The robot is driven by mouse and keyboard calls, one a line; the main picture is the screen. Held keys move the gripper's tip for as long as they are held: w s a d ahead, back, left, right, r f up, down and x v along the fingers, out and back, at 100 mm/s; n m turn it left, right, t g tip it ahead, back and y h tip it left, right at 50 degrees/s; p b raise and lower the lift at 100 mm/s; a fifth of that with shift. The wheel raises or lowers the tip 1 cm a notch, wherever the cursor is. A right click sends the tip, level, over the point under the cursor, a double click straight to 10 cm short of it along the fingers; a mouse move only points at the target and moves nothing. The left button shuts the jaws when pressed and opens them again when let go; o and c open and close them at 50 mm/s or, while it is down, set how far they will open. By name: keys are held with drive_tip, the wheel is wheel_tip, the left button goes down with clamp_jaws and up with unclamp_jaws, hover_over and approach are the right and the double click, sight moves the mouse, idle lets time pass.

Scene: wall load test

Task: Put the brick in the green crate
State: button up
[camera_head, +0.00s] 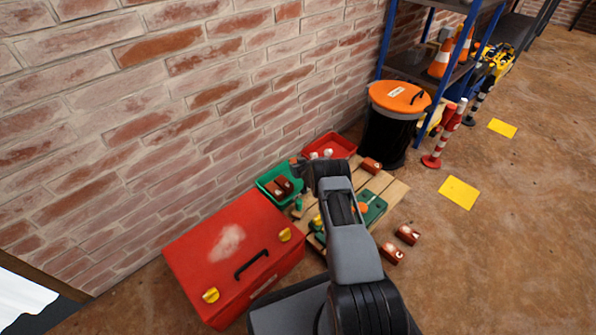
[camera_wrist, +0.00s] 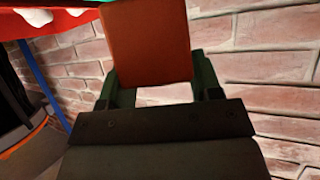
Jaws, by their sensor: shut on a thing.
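In the wrist view my gripper (camera_wrist: 155,80) is shut on a red-brown brick (camera_wrist: 147,40), which sits between its green fingers. In the head view the green crate (camera_head: 263,183) stands against the brick wall, left of my wrist. Red-brown bricks (camera_head: 279,188) show over or in the crate, close to my gripper (camera_head: 296,182). I cannot tell which of these is the held one, or whether it touches the crate. My wrist partly hides this area.
A red crate (camera_head: 345,143) with pale items stands right of the green one. A red toolbox (camera_head: 225,265) is in front. Loose bricks lie on the wooden pallet (camera_head: 393,191) and floor (camera_head: 450,250). A black bin with an orange lid (camera_head: 398,96) stands behind.

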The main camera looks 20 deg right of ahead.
drive_tip(key=shift+f, duration=0.9)
drive_tip(key=shift+f, duration=0.35)
drive_tip(key=shift+f, duration=0.3)
drive_tip(key=o, duration=1.2)
drive_tip(key=shift+o, duration=0.2)
